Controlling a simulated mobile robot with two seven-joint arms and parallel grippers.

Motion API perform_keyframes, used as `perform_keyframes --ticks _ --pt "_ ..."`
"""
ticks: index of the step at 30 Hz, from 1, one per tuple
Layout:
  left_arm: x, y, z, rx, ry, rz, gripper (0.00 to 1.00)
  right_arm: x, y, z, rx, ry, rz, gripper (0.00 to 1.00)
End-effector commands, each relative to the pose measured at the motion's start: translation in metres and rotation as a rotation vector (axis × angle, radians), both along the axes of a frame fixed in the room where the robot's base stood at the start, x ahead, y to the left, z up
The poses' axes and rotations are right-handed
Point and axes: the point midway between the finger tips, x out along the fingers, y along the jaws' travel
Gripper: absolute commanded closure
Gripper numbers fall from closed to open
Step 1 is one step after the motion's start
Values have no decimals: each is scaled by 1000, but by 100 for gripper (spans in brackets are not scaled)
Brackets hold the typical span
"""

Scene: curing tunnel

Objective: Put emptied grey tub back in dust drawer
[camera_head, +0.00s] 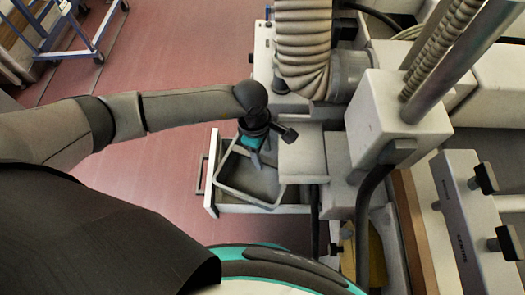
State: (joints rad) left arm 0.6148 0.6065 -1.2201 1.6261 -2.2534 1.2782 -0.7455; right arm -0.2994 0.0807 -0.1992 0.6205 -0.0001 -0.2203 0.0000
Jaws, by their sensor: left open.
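The dust drawer (211,190) is pulled out to the left from under the machine, with its handle at its left end. The grey tub (246,197) sits inside the drawer; its light rim shows and it looks slightly askew to the drawer walls. Its interior looks dark grey, with no clear contents. My left gripper (256,160) is open and points down over the tub's far side, and it hides part of the rim there. I cannot tell whether its fingers touch the tub. My right gripper is not in view.
A ribbed hose (303,45) and the pale machine housing (390,110) stand behind and right of the drawer. A control panel (462,220) with black knobs is at the right. A blue cart (65,40) stands far left. The red floor left of the drawer is clear.

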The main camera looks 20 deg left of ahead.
Motion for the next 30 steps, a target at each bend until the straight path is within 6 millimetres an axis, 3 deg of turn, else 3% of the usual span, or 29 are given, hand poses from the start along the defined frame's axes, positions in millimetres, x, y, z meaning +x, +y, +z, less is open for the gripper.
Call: perform_keyframes --ticks 5,11,21,30 --pt "0 0 2 0 0 0 43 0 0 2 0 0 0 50" --pt "0 0 18 0 -1 0 43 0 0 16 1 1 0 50" --pt "3 10 96 -1 -5 0 43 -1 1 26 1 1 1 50" --pt "2 14 129 0 -1 -1 43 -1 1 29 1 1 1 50"
